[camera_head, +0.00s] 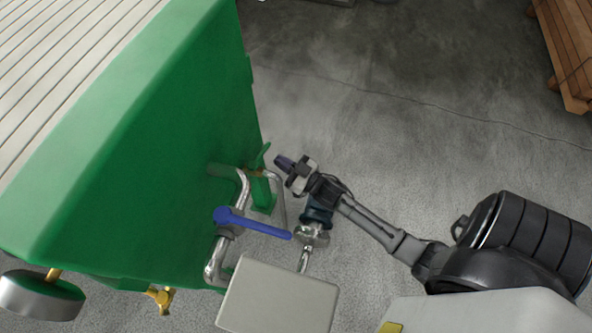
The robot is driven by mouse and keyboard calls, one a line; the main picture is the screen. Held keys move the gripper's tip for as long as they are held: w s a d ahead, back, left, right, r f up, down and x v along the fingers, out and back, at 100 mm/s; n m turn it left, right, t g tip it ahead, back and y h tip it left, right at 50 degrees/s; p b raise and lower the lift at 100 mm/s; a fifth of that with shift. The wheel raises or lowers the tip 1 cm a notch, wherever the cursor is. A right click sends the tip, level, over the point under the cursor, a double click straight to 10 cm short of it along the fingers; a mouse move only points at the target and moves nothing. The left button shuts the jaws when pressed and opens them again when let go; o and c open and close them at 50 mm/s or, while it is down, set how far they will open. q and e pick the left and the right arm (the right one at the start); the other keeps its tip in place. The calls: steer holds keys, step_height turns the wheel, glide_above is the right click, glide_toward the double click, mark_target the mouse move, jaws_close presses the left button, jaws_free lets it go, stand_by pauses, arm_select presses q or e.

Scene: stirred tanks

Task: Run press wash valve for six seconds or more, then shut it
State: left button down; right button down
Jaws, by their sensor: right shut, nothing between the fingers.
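A valve with a long blue lever (258,226) sits on a bent steel pipe (217,257) at the right face of the green press (165,130). The lever's pivot is at its left end. The lever points right and slightly toward the picture bottom, across the pipe run. My right gripper (283,162) is shut and empty. It is beyond the blue lever in the picture and apart from it, close to a smaller green handle (262,156). No label on the valve can be read, and flow inside the pipe cannot be seen. My left gripper is not in view.
A grey box (278,296) stands at the bottom centre, near the lever. Wooden timber (568,50) lies at the upper right. The concrete floor (420,110) between is clear.

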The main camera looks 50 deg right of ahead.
mark_target(262, 152)
steer(key=b+x, duration=0.1)
steer(key=x, duration=0.2)
stand_by(0.4)
steer(key=n+y+p, duration=0.1)
steer(key=y, duration=0.1)
steer(key=w+n+g+y+p, duration=0.1)
steer(key=y, duration=0.1)
steer(key=n+y+p, duration=0.1)
steer(key=shift+w+d+g+y, duration=0.25)
steer(key=shift+w+g+y, duration=0.05)
steer(key=shift+w+y, duration=0.1)
